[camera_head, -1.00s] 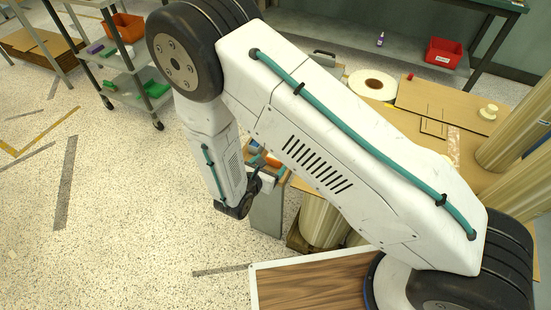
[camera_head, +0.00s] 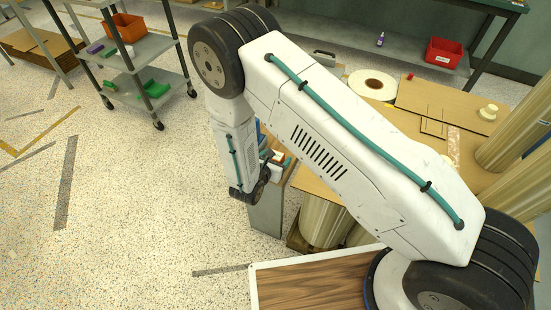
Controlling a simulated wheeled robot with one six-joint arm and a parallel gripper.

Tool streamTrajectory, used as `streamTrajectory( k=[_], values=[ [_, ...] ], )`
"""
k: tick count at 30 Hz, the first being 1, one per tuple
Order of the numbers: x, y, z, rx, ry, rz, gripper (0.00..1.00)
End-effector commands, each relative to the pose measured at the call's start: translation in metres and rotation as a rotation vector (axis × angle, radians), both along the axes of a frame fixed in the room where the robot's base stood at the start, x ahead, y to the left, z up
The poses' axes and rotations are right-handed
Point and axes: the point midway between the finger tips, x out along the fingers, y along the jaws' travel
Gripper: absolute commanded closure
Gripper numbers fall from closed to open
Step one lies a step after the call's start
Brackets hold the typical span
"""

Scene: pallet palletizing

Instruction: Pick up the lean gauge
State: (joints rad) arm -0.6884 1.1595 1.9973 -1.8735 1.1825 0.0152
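I cannot make out the lean gauge for certain in the head view. Several small orange, white and teal items (camera_head: 278,158) show just right of my wrist, at the left end of the table, partly hidden by my arm. They are too small to name. The dark end of my arm (camera_head: 250,190) hangs beside the grey side panel below these items. The fingers of my gripper cannot be made out, so its opening and anything in it are hidden.
A wheeled shelf cart (camera_head: 135,78) with an orange bin (camera_head: 126,27) stands at upper left. The speckled floor at left is clear.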

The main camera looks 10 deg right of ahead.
Motion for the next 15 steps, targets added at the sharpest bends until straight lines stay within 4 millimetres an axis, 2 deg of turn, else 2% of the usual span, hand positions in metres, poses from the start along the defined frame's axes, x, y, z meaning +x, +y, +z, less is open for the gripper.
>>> streamTrajectory(
  k=[1,4,15],
  values=[
    [0.0000,0.0000,0.0001,0.000,0.000,0.000,0.46],
    [-0.0001,0.0001,0.0002,0.000,0.000,0.000,0.74],
    [0.0000,0.0006,0.0029,0.001,-0.002,0.001,0.74]
  ],
)
